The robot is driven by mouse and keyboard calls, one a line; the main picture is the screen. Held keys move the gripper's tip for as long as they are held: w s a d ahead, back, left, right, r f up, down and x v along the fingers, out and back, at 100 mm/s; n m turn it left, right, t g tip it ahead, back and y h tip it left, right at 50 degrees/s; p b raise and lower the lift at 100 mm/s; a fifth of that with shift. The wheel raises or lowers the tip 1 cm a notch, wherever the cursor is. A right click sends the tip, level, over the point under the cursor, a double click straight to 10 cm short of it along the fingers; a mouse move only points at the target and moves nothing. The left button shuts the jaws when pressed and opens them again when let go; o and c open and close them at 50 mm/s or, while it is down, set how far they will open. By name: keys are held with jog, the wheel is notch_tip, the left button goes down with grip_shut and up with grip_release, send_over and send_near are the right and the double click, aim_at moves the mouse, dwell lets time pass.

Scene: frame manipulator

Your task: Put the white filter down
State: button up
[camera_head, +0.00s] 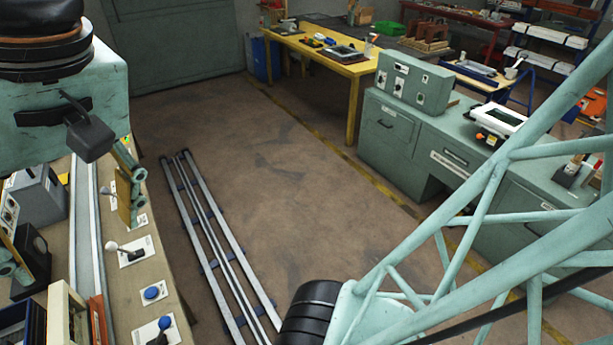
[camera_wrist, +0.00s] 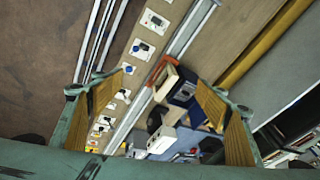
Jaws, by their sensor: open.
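My gripper (camera_wrist: 160,78) shows in the wrist view, open, with yellow pads on both fingers. A cream-white block (camera_wrist: 167,84), which looks like the white filter, appears between the fingertips, beside an orange-red piece and a dark blue piece (camera_wrist: 184,91). I see no finger touching it, and its distance from the fingers is hard to judge. In the head view a cream-white framed piece (camera_head: 66,312), probably the same filter, stands at the lower left next to an orange-red one (camera_head: 99,322).
The left bench (camera_head: 150,262) carries a lever and blue knobs, with a metal rail (camera_head: 92,240) along it. Floor rails (camera_head: 215,250) run beside it. A green desk (camera_head: 400,150) stands right; a yellow table (camera_head: 345,68) stands behind. The middle floor is clear.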

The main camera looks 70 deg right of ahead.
jog(key=s+d+n+h, duration=0.1)
jog(key=s+d+n, duration=0.2)
jog(key=s, duration=0.5)
jog(key=shift+d, duration=0.55)
